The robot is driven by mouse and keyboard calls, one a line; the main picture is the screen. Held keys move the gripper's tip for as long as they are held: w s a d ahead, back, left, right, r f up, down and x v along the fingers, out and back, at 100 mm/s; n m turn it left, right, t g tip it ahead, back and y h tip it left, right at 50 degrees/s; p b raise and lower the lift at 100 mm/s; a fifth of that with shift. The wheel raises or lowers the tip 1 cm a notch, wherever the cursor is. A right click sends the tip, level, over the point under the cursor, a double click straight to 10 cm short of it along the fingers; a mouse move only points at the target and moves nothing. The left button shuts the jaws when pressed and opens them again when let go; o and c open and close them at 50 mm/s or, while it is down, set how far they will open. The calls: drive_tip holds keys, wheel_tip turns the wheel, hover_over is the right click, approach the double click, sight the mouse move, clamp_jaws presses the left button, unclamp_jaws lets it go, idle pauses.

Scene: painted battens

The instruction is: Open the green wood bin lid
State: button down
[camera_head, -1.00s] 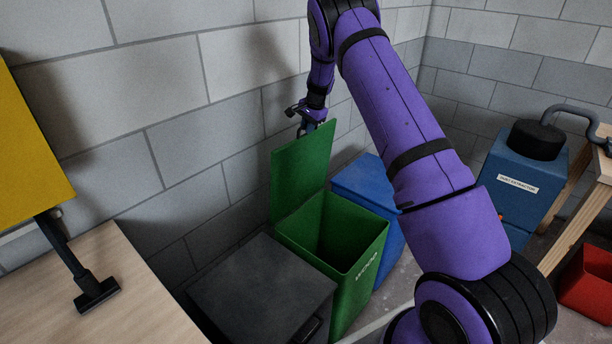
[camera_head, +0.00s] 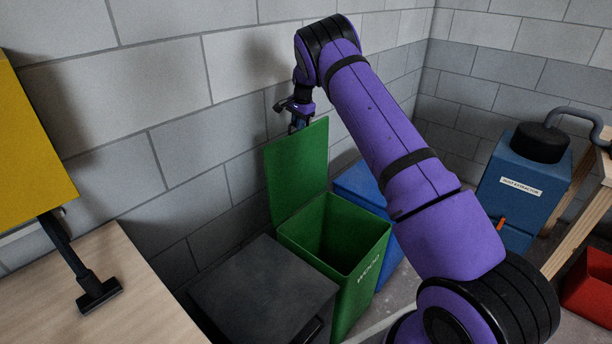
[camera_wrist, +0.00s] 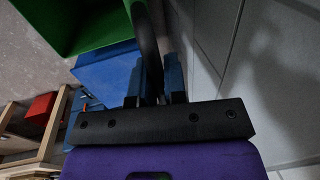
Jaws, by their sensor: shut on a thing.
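The green wood bin (camera_head: 352,300) stands against the grey block wall, its mouth uncovered and its inside dark. Its green lid (camera_head: 297,172) stands up steeply at the wall side of the bin. My gripper (camera_head: 298,124) is at the lid's top edge, partly hidden behind it in the head view. In the wrist view my gripper (camera_wrist: 155,78) is shut on a dark, narrow part of the lid (camera_wrist: 148,45) between its blue fingers. The green bin also shows at the upper left of the wrist view (camera_wrist: 85,22).
A dark grey bin (camera_head: 262,290) stands left of the green one, and a blue bin (camera_head: 358,186) right of it. A wooden bench (camera_head: 110,290) is at left. A blue dust extractor (camera_head: 520,190) and red box (camera_head: 590,283) are at right. The wall is close behind the lid.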

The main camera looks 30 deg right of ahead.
drive_tip(key=w+a+g, duration=0.1)
drive_tip(key=w+a, duration=0.1)
drive_tip(key=w, duration=0.5)
drive_tip(key=shift+w+a+f+h, duration=0.15)
drive_tip(key=shift+a+f+h, duration=0.15)
drive_tip(key=shift+a+f, duration=0.1)
idle(0.4)
drive_tip(key=c, duration=1.4)
unclamp_jaws()
wheel_tip(320, 180, up, 8)
drive_tip(key=shift+s, duration=0.2)
